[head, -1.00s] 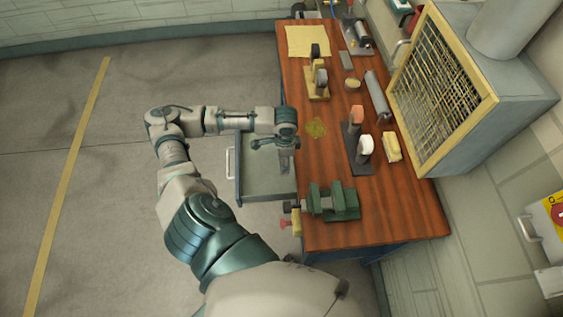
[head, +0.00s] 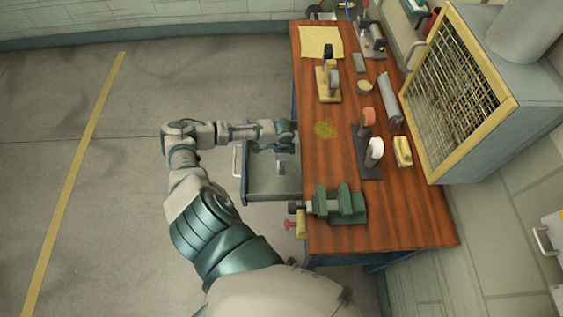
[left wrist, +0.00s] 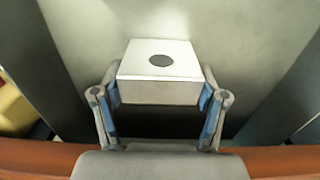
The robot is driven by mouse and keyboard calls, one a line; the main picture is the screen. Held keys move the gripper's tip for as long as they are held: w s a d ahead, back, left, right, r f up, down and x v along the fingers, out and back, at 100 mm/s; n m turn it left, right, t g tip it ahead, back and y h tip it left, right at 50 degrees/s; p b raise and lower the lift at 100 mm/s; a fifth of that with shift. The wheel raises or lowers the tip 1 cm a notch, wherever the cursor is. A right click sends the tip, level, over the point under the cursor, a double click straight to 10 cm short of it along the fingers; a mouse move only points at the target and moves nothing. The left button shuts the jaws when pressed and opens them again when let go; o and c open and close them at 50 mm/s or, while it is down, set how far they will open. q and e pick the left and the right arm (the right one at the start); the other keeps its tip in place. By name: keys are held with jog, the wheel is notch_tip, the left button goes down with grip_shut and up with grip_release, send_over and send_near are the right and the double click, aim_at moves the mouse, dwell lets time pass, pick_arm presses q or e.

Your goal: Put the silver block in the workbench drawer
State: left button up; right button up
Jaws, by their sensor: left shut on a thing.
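The silver block (left wrist: 160,72), pale with a dark round spot, is held between the blue-padded fingers of my left gripper (left wrist: 160,105). In the head view, my left gripper (head: 282,158) points down over the open workbench drawer (head: 262,186), and the small block (head: 282,169) shows at its tips. The drawer is a grey tray pulled out from the left side of the workbench. In the left wrist view its grey floor and dark side walls surround the block. I cannot tell whether the block touches the floor. My right gripper is out of view.
The wooden workbench top (head: 335,160) lies right of the drawer. A green vise (head: 338,204) sits near its front corner, close to the drawer. Several tools and blocks stand farther back. A yellow-framed grille box (head: 455,95) is at the right. The floor at left is clear.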

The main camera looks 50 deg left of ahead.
pick_arm(q)
jog(key=shift+d+r, duration=0.1)
jog(key=o, duration=1.5)
jog(key=shift+a+f, duration=0.2)
notch_tip(320, 180, up, 12)
jog(key=shift+r+p, duration=0.15)
jog(key=shift+p, duration=0.3)
jog(key=shift+d, duration=0.1)
